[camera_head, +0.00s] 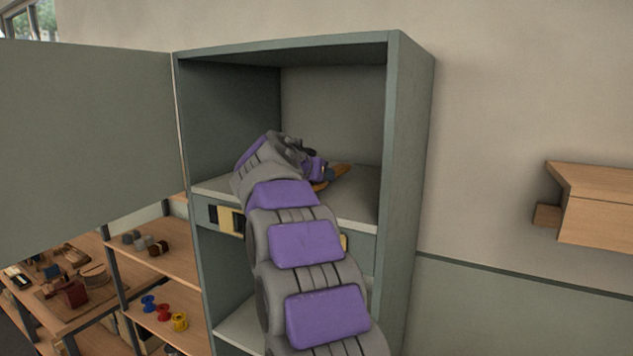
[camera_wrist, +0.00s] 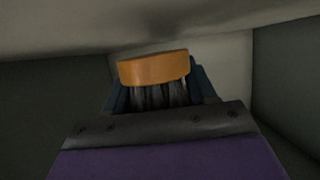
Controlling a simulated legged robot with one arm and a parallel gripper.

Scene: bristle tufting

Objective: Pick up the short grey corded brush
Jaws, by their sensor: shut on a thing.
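In the wrist view a brush (camera_wrist: 153,69) with an orange-brown wooden body and grey bristles shows between the two dark blue fingers of my gripper (camera_wrist: 160,95). The gripper is shut on it at the bristle side, and the wooden body points away from the wrist. In the head view my gripper (camera_head: 328,175) is inside the open cabinet, low over the upper shelf. My arm hides much of the shelf, and I cannot see a cord or whether the brush touches the shelf.
The grey-green cabinet (camera_head: 411,150) has side walls, a top and a back close around my gripper. Its door (camera_head: 85,140) stands open at left. The shelf (camera_head: 355,208) is bare at right. A rack with spools (camera_head: 179,321) stands lower left; a wooden wall shelf (camera_head: 600,205) is at right.

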